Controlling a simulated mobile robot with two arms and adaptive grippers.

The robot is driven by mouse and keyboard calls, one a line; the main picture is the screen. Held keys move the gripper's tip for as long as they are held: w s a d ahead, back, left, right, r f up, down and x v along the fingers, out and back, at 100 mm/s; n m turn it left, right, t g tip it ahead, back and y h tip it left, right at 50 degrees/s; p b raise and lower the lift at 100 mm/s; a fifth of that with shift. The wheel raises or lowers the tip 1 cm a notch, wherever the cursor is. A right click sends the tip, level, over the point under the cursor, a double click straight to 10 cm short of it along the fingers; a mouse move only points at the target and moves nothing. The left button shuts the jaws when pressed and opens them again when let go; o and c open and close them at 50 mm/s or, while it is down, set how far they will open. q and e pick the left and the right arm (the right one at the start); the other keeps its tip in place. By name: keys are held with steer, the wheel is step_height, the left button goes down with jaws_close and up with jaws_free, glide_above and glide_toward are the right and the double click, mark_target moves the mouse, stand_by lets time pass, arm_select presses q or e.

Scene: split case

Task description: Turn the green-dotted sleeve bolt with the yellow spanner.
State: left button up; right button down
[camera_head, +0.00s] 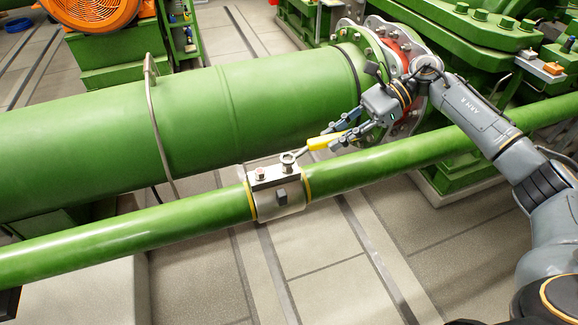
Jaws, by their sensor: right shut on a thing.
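My right gripper (352,127) is shut on the yellow handle of the spanner (325,141). The spanner points down and left, and its ring end lies at a bolt (288,160) on top of the metal sleeve (283,203). I cannot tell whether the ring sits fully around the bolt head. The sleeve is clamped around the thin green pipe (130,232). No green dot can be made out on either bolt at this size. My left gripper is not in view.
A thick green pipe (90,130) runs behind the sleeve, with a bolted flange (405,60) at its right end. Green machinery (470,30) stands at the back right. An orange motor (100,14) is at the upper left. Tiled floor (330,270) lies open below the thin pipe.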

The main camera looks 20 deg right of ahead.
steer(key=shift+r+p, duration=0.75)
steer(key=shift+r, duration=1.65)
steer(key=shift+f, duration=0.1)
